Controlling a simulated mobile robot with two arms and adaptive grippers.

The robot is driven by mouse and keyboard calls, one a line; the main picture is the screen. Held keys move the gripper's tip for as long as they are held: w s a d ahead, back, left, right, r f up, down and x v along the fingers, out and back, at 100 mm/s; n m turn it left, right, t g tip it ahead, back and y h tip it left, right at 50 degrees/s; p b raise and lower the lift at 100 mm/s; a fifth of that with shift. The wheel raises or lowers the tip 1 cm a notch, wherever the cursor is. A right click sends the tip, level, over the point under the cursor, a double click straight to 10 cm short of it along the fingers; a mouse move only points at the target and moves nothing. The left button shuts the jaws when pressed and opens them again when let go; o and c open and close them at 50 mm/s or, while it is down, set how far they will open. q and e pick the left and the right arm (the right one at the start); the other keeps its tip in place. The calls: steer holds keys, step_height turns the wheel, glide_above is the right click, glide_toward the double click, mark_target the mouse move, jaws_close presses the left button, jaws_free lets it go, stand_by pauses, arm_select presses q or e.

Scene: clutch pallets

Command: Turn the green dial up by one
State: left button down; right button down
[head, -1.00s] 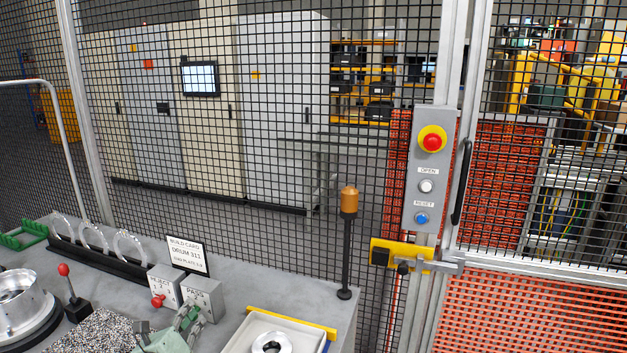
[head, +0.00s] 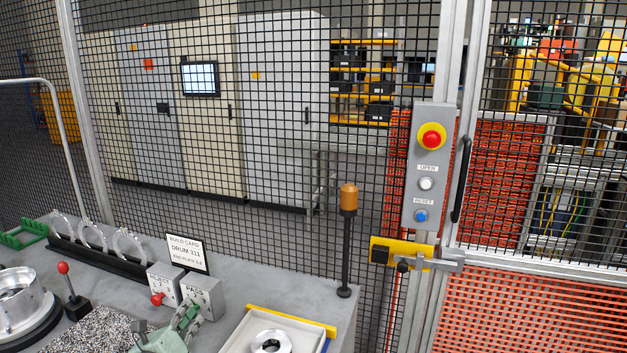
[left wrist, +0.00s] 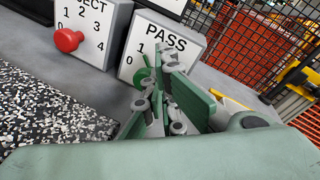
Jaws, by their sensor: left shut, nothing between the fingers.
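The grey PASS box (head: 203,293) stands on the table beside the REJECT box (head: 163,281). In the left wrist view, the PASS box face (left wrist: 157,35) shows the label and the numbers 1 and 0. The green dial (left wrist: 140,77) shows only in part at the lower left of that face, behind my fingers, so its setting cannot be read. My left gripper (head: 190,312) is shut and empty, right in front of the PASS box; it also shows in the left wrist view (left wrist: 168,75). I cannot tell whether it touches the dial. My right gripper is out of view.
The red knob (head: 157,299) is on the REJECT box. The build card (head: 187,252) stands behind the boxes. A red-tipped lever (head: 64,268) and a speckled mat are at left. A white tray (head: 312,338) and an orange beacon (head: 348,197) are at right; mesh fencing is behind.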

arm_select(q)
steer(key=shift+f, duration=0.3)
steer(key=shift+s+d+f+b, duration=0.1)
steer(key=shift+d+f+b, duration=0.25)
steer(key=shift+f, duration=0.3)
steer(key=shift+s+d, duration=0.15)
steer(key=shift+d, duration=0.15)
stand_by(0.3)
steer(key=shift+s, duration=0.1)
steer(key=shift+s+a+p, duration=0.15)
steer(key=shift+s+a, duration=0.15)
steer(key=shift+s, duration=0.6)
steer(key=shift+s+a+p, duration=0.2)
steer(key=shift+s+a, duration=0.1)
steer(key=shift+s, duration=0.65)
steer(key=shift+s+a+p, duration=0.15)
steer(key=shift+s+a, duration=0.15)
steer(key=shift+s, duration=0.6)
